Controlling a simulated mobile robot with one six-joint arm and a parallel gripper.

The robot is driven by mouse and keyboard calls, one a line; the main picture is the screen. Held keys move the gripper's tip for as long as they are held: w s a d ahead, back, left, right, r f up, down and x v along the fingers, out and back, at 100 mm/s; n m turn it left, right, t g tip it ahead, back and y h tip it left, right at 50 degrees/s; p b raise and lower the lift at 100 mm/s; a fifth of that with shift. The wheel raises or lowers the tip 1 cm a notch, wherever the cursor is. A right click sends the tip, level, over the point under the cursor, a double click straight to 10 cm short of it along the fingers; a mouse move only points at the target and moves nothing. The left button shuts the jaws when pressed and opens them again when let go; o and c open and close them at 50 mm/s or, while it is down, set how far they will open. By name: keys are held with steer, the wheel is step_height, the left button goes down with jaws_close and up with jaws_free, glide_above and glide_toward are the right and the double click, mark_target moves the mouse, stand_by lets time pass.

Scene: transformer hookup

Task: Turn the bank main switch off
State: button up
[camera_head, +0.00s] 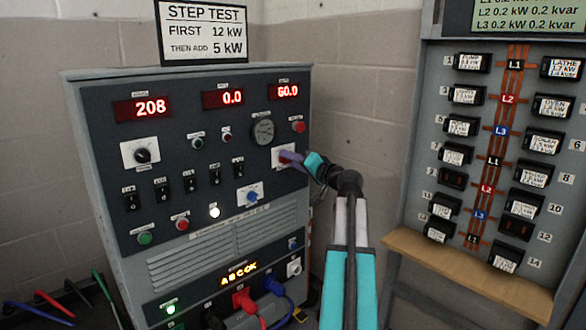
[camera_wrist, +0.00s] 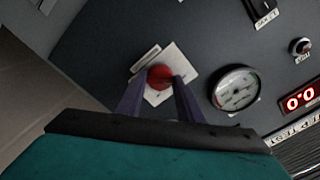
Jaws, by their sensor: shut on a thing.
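A red round knob (camera_wrist: 160,76) sits on a white square plate (camera_wrist: 183,62) on the dark front panel of the grey cabinet (camera_head: 190,90). I take it to be the bank main switch, but its small label is too blurred to read. My gripper (camera_head: 289,158) reaches this plate at the panel's right side. In the wrist view the two purple fingers of my gripper (camera_wrist: 158,90) stand on either side of the knob and are shut on it. In the head view the gripper hides most of the knob, and I cannot tell its turn position.
A round gauge (camera_head: 263,132) and a red button (camera_head: 298,126) lie close above the gripper. A blue knob (camera_head: 252,196) is below left. The breaker board (camera_head: 490,150) with its wooden ledge (camera_head: 470,275) stands at right. Coloured cables (camera_head: 275,288) hang at the cabinet's bottom.

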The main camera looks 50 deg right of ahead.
steer(key=shift+a+f+n+b, duration=0.15)
steer(key=shift+n+b, duration=0.4)
steer(key=shift+n, duration=0.05)
steer(key=o, duration=1.1)
steer(key=shift+c, duration=0.2)
steer(key=s+p, duration=0.2)
steer(key=s, duration=1.1)
steer(key=shift+s+a, duration=0.4)
steer(key=shift+a, duration=0.05)
